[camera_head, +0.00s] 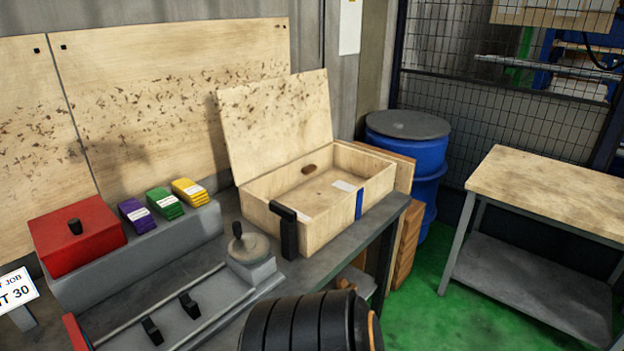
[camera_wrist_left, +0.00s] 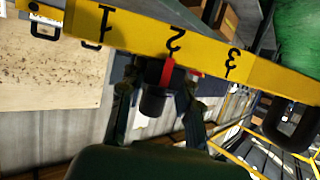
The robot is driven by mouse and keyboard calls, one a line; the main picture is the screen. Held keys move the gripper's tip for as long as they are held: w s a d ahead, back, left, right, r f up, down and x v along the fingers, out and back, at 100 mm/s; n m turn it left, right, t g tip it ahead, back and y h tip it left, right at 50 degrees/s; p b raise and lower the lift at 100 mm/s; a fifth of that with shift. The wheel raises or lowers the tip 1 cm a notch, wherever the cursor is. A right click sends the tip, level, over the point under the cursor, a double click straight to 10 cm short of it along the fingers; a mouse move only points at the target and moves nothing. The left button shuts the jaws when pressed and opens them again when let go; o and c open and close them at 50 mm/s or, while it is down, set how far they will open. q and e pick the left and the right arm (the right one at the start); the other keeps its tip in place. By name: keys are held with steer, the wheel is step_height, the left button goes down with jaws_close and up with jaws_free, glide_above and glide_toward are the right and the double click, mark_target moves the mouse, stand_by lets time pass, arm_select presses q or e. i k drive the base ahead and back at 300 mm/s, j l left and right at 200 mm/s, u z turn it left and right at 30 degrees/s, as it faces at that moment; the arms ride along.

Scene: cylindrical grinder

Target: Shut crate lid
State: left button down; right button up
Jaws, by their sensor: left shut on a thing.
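The wooden crate (camera_head: 318,231) stands on the grey bench in the head view. Its lid (camera_head: 277,118) is open, leaning back upright behind the crate. A black upright handle-like piece (camera_head: 288,231) is at the crate's front left corner, and a blue strip (camera_head: 359,204) is on its front. A small brown oval and pale labels show inside. In the left wrist view my left gripper (camera_wrist_left: 158,112) has its fingers around a black knob with a red strip (camera_wrist_left: 153,101), at the number 2 on a yellow bar (camera_wrist_left: 134,34). No gripper shows in the head view.
A red box (camera_head: 78,246), several coloured packs and a grey machine rail (camera_head: 180,308) lie left of the crate. A black ribbed round thing (camera_head: 310,322) is in front. A blue drum (camera_head: 425,150) and wooden-topped table (camera_head: 550,187) stand right. Green floor between is clear.

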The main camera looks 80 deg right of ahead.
mark_target(268, 125)
steer(key=k+z, duration=0.15)
steer(key=z, duration=0.2)
steer(key=k+z, duration=0.15)
steer(key=z, duration=0.25)
steer(key=k+l+z, duration=0.1)
steer(key=z, duration=0.65)
steer(key=l+z, duration=0.15)
steer(key=z, duration=0.65)
steer(key=l+z, duration=0.1)
steer(key=z, duration=0.3)
steer(key=i+l, duration=0.55)
steer(key=l, duration=0.2)
steer(key=i+l+z, duration=0.1)
steer(key=i+l, duration=0.45)
steer(key=l, duration=0.15)
